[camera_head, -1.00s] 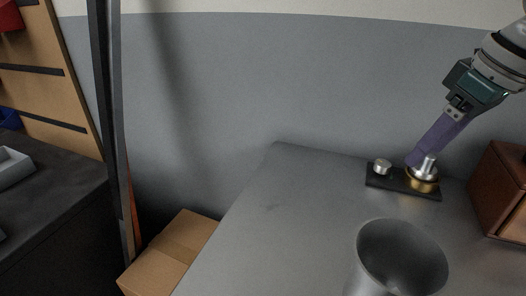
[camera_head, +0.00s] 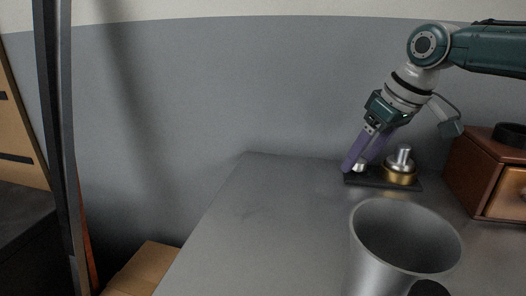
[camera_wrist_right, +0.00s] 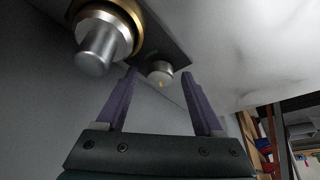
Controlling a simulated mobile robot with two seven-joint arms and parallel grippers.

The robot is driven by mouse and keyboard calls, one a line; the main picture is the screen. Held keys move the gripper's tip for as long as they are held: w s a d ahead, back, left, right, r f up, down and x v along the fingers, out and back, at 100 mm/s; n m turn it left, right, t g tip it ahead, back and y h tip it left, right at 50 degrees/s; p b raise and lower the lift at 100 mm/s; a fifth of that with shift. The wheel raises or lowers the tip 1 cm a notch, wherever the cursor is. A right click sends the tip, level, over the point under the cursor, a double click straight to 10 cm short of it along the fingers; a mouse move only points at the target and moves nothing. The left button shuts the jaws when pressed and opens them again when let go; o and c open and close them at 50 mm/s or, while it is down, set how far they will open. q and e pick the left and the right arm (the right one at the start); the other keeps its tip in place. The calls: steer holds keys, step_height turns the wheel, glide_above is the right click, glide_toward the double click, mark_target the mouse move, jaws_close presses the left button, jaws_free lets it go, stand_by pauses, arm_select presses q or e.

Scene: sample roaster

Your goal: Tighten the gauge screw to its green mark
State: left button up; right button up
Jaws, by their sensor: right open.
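A black base plate (camera_head: 377,180) lies at the back of the grey table. It bears a small silver knob (camera_head: 360,168) on the left and a silver stepped post (camera_head: 403,157) in a brass ring (camera_head: 399,177) on the right. I cannot tell which is the gauge screw. My right gripper (camera_head: 355,168) is open, its purple fingers tilted down at the small knob and partly hiding it. In the right wrist view the small knob (camera_wrist_right: 159,72), with a yellow spot, shows between the open fingertips (camera_wrist_right: 160,80). My left gripper is out of view.
A large grey metal cup (camera_head: 375,245) stands in front of the plate. A brown wooden box (camera_head: 474,175) with a black ring on top is to the right. A cardboard box (camera_head: 147,265) is left of the table. The table's left part is clear.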

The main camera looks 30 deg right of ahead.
jaws_close()
stand_by(0.6)
